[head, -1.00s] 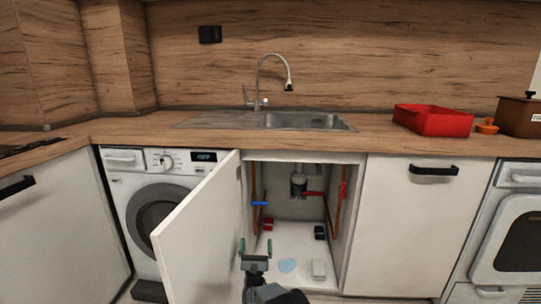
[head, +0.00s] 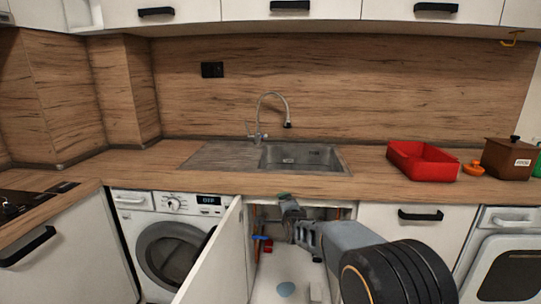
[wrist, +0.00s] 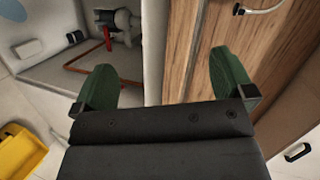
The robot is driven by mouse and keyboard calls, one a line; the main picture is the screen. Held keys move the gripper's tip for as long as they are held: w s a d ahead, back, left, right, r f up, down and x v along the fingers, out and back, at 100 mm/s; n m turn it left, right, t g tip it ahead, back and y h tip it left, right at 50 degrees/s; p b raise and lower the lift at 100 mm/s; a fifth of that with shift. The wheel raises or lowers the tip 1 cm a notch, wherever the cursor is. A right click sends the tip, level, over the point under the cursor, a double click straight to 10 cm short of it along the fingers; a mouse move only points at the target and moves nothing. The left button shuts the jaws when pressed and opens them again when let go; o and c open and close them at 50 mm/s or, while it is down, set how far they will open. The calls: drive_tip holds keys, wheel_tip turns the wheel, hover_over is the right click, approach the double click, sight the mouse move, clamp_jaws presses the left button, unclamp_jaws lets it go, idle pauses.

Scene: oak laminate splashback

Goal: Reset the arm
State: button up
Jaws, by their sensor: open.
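My gripper (wrist: 163,85) is open and empty in the wrist view, its two green fingers spread apart with nothing between them. In the head view my gripper (head: 287,199) is near the counter's front edge, at the top of the open under-sink cabinet (head: 266,284). My arm reaches toward it from the lower right and covers part of the cabinet opening. The white cabinet door (head: 215,262) stands open to the left of the gripper.
The sink (head: 300,157) and its faucet (head: 258,132) are on the wooden counter (head: 215,181). A red tray (head: 423,164), an orange item (head: 473,169) and a brown box (head: 508,158) stand at the right. A washing machine (head: 170,245) is left of the door. The wrist view shows something yellow (wrist: 20,155).

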drive_tip(key=s+d+r+n+g+p, duration=0.3)
drive_tip(key=s+r+n+p, duration=0.15)
drive_tip(key=s, duration=0.35)
drive_tip(key=s+d+r+n+g+p, duration=0.2)
drive_tip(key=s+d+r+n+p, duration=0.1)
drive_tip(key=s+r, duration=0.4)
drive_tip(key=s+d+r+n+g+h+p, duration=0.1)
drive_tip(key=s+d+n+g+p, duration=0.1)
drive_tip(key=s, duration=0.8)
drive_tip(key=s+d+n+g+h+p, duration=0.1)
drive_tip(key=s+d+n+g+p, duration=0.2)
drive_tip(key=s, duration=0.8)
drive_tip(key=shift+r+n+g+p, duration=0.4)
drive_tip(key=shift+n+p, duration=0.6)
drive_tip(key=shift+n, duration=0.05)
